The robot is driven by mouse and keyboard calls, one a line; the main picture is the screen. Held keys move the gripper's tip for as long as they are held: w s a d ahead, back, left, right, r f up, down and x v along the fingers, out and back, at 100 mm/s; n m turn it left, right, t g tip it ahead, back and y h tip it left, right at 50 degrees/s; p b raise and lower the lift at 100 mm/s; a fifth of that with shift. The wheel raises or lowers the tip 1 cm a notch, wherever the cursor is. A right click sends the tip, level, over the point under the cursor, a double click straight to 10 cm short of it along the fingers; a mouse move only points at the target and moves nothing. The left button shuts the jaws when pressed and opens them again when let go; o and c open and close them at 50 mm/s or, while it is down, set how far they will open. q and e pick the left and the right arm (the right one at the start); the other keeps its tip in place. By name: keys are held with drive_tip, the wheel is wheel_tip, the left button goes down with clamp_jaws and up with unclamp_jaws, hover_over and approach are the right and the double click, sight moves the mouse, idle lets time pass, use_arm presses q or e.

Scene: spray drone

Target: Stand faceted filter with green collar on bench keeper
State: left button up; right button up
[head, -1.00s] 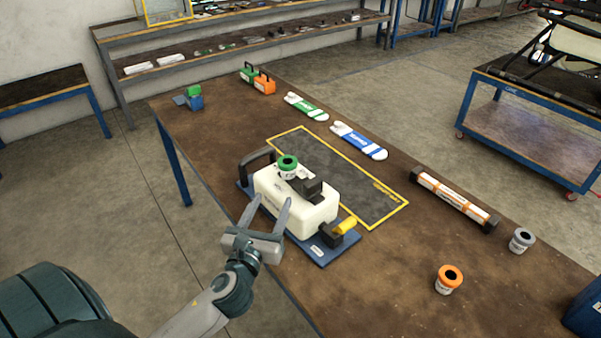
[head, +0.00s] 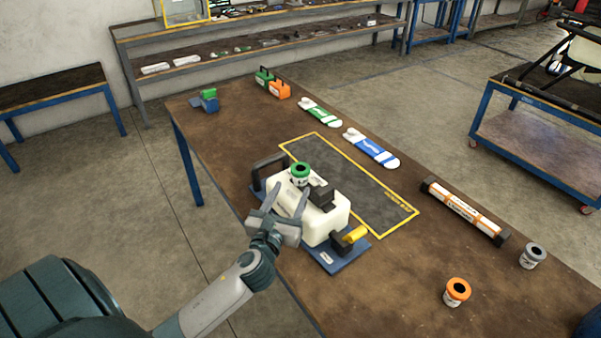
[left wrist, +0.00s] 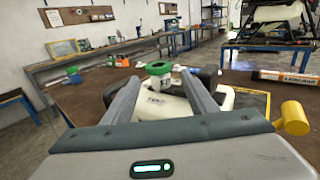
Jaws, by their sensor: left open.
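The filter with the green collar (head: 300,172) stands upright on top of the white tank (head: 318,222), toward its far left end. It also shows in the left wrist view (left wrist: 158,76), straight ahead between the fingers. My left gripper (head: 289,190) is open and empty, just on the near side of the filter, with its fingers pointing toward it. I cannot tell whether the fingers reach around it. A small blue block with a green top (head: 209,100) at the bench's far left corner may be the bench keeper. My right gripper is not in view.
The tank sits on a blue base (head: 335,258) with a black handle and a yellow knob (head: 355,234). An orange-collared filter (head: 457,291) and a grey one (head: 533,256) stand at the right. A yellow-edged mat (head: 375,205) lies behind the tank. The bench's left part is clear.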

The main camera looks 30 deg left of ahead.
sight(297, 175)
use_arm(q)
drive_tip(key=p+x, duration=0.1)
drive_tip(key=x, duration=0.4)
drive_tip(key=shift+w+a, duration=0.1)
drive_tip(key=shift+w, duration=0.1)
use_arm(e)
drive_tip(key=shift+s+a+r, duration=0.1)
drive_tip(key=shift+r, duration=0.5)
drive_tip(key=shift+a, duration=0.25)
use_arm(q)
drive_tip(key=shift+w, duration=0.1)
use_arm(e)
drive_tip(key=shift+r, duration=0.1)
use_arm(q)
drive_tip(key=p+x, duration=0.1)
drive_tip(key=x, duration=0.3)
drive_tip(key=shift+w+a, duration=0.15)
drive_tip(key=shift+a, duration=0.05)
drive_tip(key=shift+w+a+f, duration=0.1)
drive_tip(key=shift+w, duration=0.2)
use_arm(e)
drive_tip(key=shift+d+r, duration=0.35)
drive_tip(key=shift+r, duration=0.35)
